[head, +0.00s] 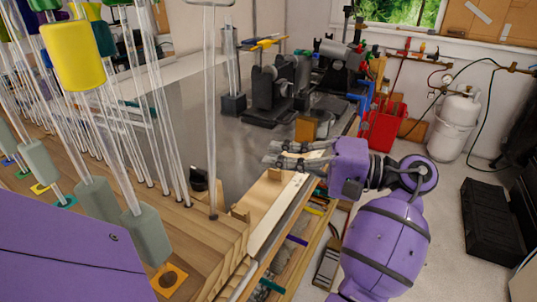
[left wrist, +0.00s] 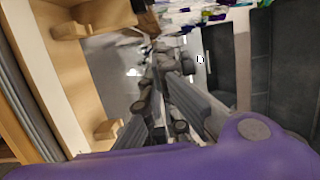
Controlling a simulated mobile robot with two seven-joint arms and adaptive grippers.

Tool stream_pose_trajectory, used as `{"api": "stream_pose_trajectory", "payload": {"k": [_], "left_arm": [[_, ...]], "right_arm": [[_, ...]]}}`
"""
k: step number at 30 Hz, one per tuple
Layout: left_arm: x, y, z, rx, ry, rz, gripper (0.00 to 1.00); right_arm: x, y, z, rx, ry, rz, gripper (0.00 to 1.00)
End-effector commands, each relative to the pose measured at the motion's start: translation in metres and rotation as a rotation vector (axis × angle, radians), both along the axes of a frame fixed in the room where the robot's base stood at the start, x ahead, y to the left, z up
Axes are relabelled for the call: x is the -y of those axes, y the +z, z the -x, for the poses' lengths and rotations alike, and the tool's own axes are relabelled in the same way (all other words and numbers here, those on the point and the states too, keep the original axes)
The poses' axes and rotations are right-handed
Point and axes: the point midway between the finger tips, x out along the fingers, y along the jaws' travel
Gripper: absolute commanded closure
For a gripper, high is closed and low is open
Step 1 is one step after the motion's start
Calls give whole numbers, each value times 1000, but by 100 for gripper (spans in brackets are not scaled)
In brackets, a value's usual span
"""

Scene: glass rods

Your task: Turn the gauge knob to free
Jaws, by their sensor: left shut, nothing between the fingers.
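No knob's setting can be read. My right gripper is not in view.
Several upright glass rods (head: 210,110) stand in the wooden rack (head: 200,235) at left. Dark machines (head: 275,85) stand at the back of the bench. A red bin (head: 384,126) and a white gas cylinder (head: 454,125) stand beyond.

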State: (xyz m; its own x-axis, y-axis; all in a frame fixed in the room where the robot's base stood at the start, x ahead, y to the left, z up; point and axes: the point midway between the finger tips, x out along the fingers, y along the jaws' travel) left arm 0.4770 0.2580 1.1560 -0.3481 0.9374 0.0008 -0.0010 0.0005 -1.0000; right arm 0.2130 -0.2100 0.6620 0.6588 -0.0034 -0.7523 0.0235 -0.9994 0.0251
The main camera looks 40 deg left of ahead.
Motion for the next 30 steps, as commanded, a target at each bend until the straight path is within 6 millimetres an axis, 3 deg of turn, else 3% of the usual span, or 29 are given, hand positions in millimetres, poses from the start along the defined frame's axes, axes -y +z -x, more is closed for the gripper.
{"api": "stream_pose_trajectory", "payload": {"k": [5,10,18,30], "left_arm": [[-38,5,16,6,5,-2,100],[-72,5,28,6,3,-2,100],[-65,2,60,3,-2,0,100],[-64,0,65,0,-1,0,100]], "right_arm": [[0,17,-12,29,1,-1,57],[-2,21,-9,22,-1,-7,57],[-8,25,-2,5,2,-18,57],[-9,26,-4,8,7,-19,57]]}}
